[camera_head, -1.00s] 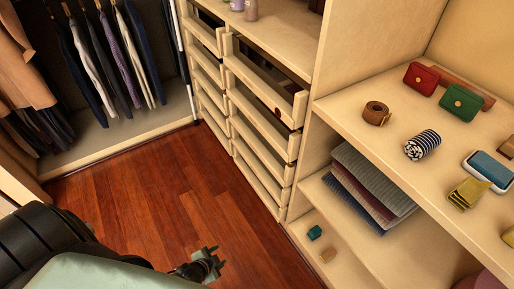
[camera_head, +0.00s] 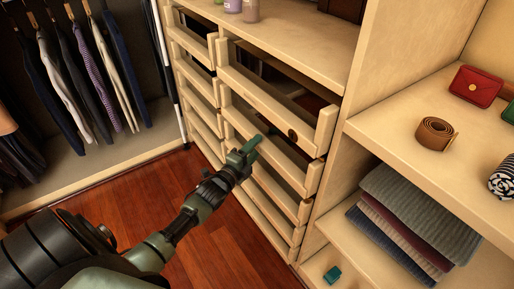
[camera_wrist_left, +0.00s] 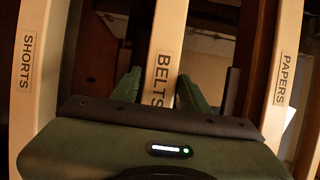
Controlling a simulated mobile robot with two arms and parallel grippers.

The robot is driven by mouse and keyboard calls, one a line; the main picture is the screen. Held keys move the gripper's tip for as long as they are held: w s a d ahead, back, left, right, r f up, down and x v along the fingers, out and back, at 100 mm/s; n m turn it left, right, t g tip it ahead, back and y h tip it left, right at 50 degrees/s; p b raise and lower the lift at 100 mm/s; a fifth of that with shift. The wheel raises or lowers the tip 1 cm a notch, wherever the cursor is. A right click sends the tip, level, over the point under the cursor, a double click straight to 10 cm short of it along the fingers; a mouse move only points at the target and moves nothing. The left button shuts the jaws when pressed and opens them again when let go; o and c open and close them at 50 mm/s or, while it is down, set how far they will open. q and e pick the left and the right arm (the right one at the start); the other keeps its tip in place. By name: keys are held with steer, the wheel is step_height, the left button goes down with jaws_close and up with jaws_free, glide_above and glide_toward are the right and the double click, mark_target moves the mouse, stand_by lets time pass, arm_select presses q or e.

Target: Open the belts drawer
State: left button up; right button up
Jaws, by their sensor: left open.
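The belts drawer is a pale wooden front (camera_wrist_left: 168,35) labelled BELTS, in the middle of the left wrist view. My left gripper (camera_wrist_left: 158,92) is open, with one green finger on each side of this front. I cannot tell whether the fingers touch it. In the head view my left gripper (camera_head: 247,150) is at the right-hand drawer column, at a front below the top one that looks like the belts drawer (camera_head: 287,166). The labels are not readable there. My right gripper is not in view.
Neighbouring fronts read SHORTS (camera_wrist_left: 33,60) and PAPERS (camera_wrist_left: 285,75). The top right drawer (camera_head: 275,105) is close above my gripper. Right shelves hold a rolled belt (camera_head: 435,133), a red purse (camera_head: 474,86) and folded cloths (camera_head: 415,215). Clothes (camera_head: 85,70) hang at left. Some wooden floor (camera_head: 110,195) is clear.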

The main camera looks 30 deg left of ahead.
arm_select(q)
steer(key=shift+w, duration=0.55)
jaws_close()
steer(key=shift+f, duration=0.15)
stand_by(0.9)
